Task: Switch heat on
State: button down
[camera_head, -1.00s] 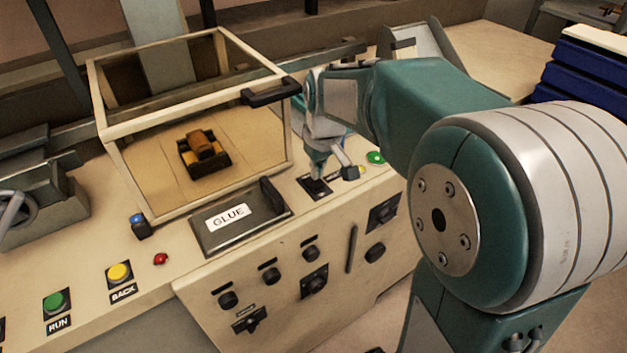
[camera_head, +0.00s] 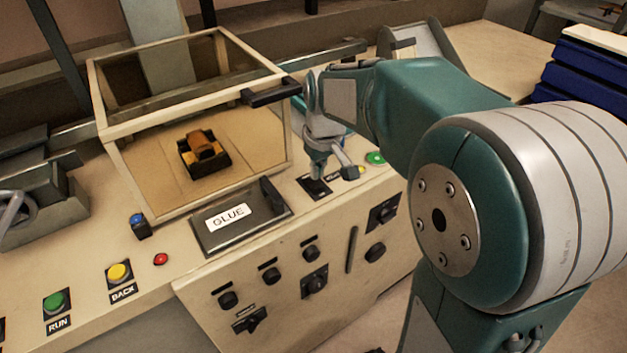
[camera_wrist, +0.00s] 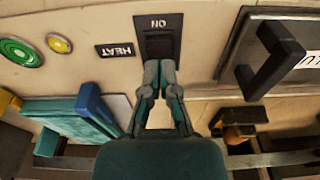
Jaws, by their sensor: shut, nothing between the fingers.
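The heat switch is a black rocker in a dark plate marked ON. In the wrist view the switch (camera_wrist: 158,42) is at top centre, beside the black HEAT label (camera_wrist: 115,50). In the head view the switch plate (camera_head: 314,188) is on the sloped console, right of the glue box. My gripper (camera_wrist: 160,66) is shut and empty, its fingertips together at the switch's lower edge in the wrist view. In the head view my gripper (camera_head: 319,174) is just above the plate. I cannot tell whether the tips touch the rocker or which way it is tipped.
A black GLUE lid (camera_head: 243,228) with a handle and a clear-walled box (camera_head: 200,120) stand left of the switch. Green (camera_head: 375,158) and yellow (camera_head: 361,170) buttons are to its right. Knobs line the console front. Blue trays (camera_head: 590,75) are at the back right.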

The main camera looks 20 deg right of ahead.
aim_at(317, 185)
jog(key=shift+f, duration=1.3)
dwell(0.9)
jog(key=shift+r, duration=3.55)
jog(key=shift+s, duration=0.15)
jog(key=s+m+t, duration=0.3)
jog(key=s, duration=1.7)
jog(key=shift+s+m+t+h, duration=0.25)
jog(key=shift+m+t+h, duration=0.05)
jog(key=shift+t, duration=0.1)
